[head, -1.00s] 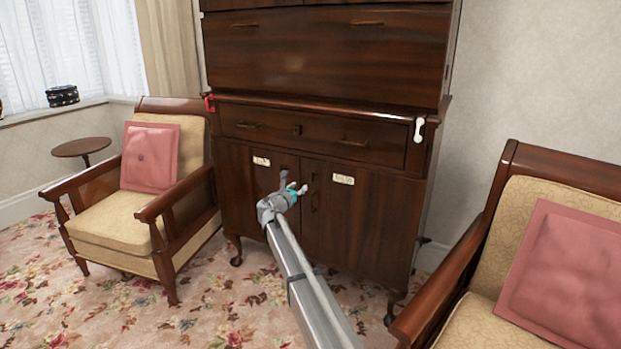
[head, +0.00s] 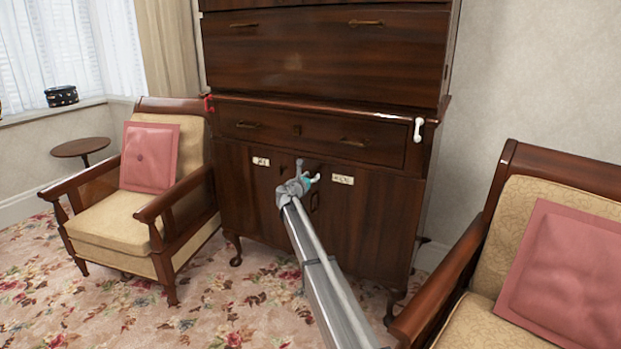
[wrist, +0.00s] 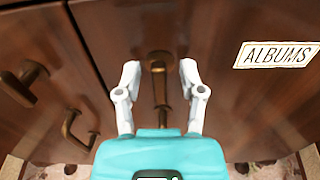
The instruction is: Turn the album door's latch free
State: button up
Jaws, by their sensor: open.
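The album door (head: 365,215) is the right one of the cabinet's two lower doors. Its white ALBUMS label (wrist: 277,54) is readable in the wrist view, and the label also shows in the head view (head: 343,179). A small dark brass latch (wrist: 158,66) sits left of the label, with a brass pull (wrist: 160,118) below it, partly behind my gripper. My gripper (wrist: 159,72) is open, with one white finger on each side of the latch. I cannot tell whether either finger touches it. In the head view my gripper (head: 311,181) hides the latch.
The left door has similar brass fittings (wrist: 24,82), and another brass pull (wrist: 75,128) is close to my gripper's left. Armchairs stand at the left (head: 120,235) and right (head: 490,275).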

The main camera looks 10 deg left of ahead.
grip_shut()
dwell(0.3)
jog(key=shift+m, duration=0.4)
jog(key=m, duration=0.3)
jog(key=shift+d, duration=0.1)
jog(key=m, duration=0.5)
jog(key=shift+d, duration=0.1)
jog(key=m, duration=0.4)
jog(key=shift+s+d+f, duration=0.1)
jog(key=shift+f, duration=0.05)
jog(key=m, duration=0.5)
jog(key=shift+d, duration=0.1)
jog(key=shift+m, duration=0.3)
